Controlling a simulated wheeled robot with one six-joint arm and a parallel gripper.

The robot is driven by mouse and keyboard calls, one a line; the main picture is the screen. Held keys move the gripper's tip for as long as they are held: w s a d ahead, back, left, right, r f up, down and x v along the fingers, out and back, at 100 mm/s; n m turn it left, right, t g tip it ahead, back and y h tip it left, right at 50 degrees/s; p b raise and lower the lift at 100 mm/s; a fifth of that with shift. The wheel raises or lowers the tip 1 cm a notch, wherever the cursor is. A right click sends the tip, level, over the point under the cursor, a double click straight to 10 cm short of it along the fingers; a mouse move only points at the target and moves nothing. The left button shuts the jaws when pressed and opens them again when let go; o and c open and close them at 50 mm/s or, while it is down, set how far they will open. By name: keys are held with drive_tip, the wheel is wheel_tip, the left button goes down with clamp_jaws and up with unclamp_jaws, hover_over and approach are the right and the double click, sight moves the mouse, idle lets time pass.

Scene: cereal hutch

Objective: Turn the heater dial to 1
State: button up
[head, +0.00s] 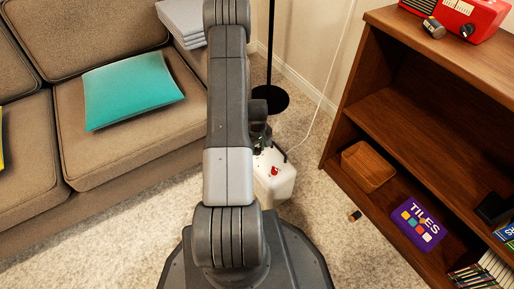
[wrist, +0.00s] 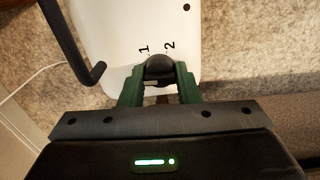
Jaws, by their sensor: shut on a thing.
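The heater (head: 275,188) is a white box on the carpet, partly hidden behind my arm in the head view. Its white top (wrist: 115,20) fills the upper middle of the wrist view, with black marks "1" and "2" on it. The heater dial (wrist: 160,67) is a dark round knob just below these marks. My gripper (wrist: 159,76) has its green fingers shut on the dial, one on each side. In the head view my gripper (head: 262,140) is small and dark at the heater. I cannot tell which mark the dial points to.
A dark bent handle (wrist: 88,62) rises beside the dial. A wooden hutch (head: 350,120) stands at right, with a basket (head: 368,166) and a purple TILES box (head: 417,221). A sofa (head: 120,150) is at left, a lamp base (head: 270,99) behind.

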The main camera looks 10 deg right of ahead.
sight(257, 148)
drive_tip(key=m+b, duration=0.1)
drive_tip(key=m, duration=0.4)
drive_tip(key=shift+m, duration=0.4)
drive_tip(key=m, duration=0.5)
drive_tip(key=shift+m, duration=0.3)
drive_tip(key=o, duration=1)
drive_tip(key=shift+c, duration=0.2)
wheel_tip(257, 148, up, 14)
drive_tip(key=p, duration=0.4)
drive_tip(key=shift+f, duration=0.1)
